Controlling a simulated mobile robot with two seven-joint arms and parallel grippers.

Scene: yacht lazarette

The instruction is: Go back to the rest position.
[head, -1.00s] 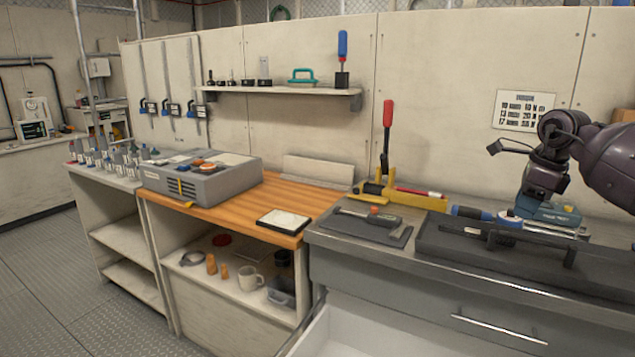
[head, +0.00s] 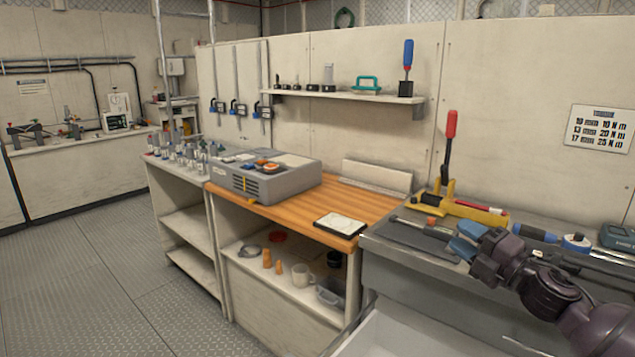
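My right gripper (head: 463,239) is in the lower right of the head view, its arm coming in from the right edge. Its two blue fingertips are apart with a gap between them, and I see nothing held in it. It is over the front part of the grey metal counter (head: 372,238), close to the dark mat (head: 432,239) with a hand tool on it. I cannot tell whether it touches the mat. The arm hides part of the counter and the drawer front. My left gripper is not in view.
An open white drawer (head: 385,335) is below the counter. A yellow tool with a red handle (head: 450,140) stands behind the gripper. A wooden bench (head: 295,215) holds a grey case (head: 262,182) and a small white-topped tray (head: 340,224). The floor (head: 110,290) at left is clear.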

